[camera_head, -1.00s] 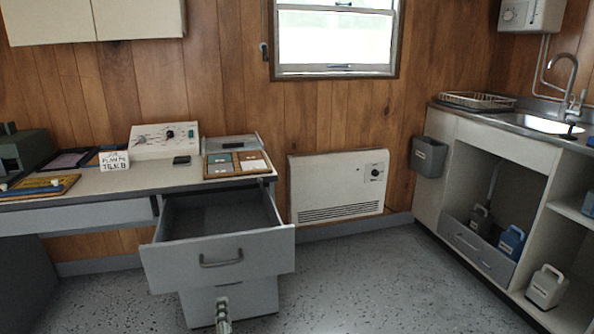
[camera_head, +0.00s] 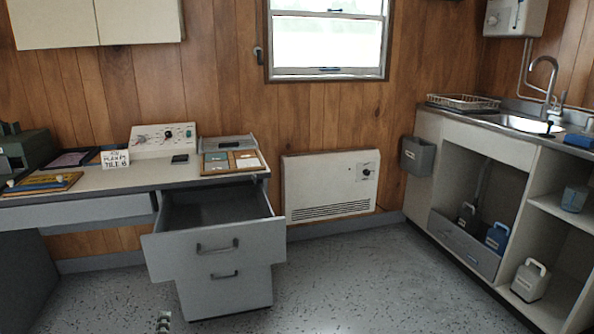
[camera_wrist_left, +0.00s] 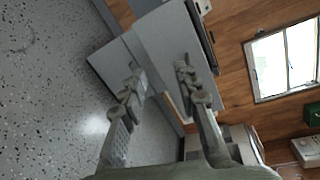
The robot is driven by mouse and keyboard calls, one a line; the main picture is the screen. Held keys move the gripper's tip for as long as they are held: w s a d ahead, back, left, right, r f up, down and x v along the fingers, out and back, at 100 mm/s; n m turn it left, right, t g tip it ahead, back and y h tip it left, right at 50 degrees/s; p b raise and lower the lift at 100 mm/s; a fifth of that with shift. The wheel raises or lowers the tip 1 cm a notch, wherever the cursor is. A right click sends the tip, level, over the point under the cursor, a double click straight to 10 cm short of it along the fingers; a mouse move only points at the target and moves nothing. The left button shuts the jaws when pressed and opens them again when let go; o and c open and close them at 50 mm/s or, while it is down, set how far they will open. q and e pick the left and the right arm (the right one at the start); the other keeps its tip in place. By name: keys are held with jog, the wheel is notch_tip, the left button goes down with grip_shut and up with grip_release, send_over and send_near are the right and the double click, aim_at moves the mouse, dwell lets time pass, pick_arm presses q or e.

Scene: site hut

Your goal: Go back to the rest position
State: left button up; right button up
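My left gripper (camera_wrist_left: 160,78) shows in the left wrist view with its two fingers apart and nothing between them. In the head view only a small tip of it (camera_head: 163,322) shows at the bottom edge, in front of and below the open drawer. The grey drawer (camera_head: 218,250) stands pulled out under the desk and looks empty where I can see inside. The lower drawer (camera_head: 225,290) beneath it is closed. My right gripper is in neither view.
The desk (camera_head: 120,178) holds a labelled card (camera_head: 115,159), a control box (camera_head: 163,140) and a sectioned tray (camera_head: 231,161). A wall heater (camera_head: 330,187) is right of it. The sink unit (camera_head: 487,140) stands at the right. The speckled floor between is clear.

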pick_arm(q)
jog(key=s+a+f+n+g, duration=1.1)
jog(key=s+a+f+n, duration=0.2)
jog(key=s+a+f, duration=0.6)
jog(key=s+d+f+n+h, duration=0.1)
jog(key=d+f+h, duration=0.1)
jog(key=d, duration=0.7)
jog(key=s+d+f+n+g+h, duration=0.1)
jog(key=d+f, duration=0.3)
jog(key=d, duration=0.5)
jog(key=shift+d+f+n+h, duration=0.15)
jog(key=shift+f+n+h, duration=0.1)
jog(key=shift+n+h, duration=0.15)
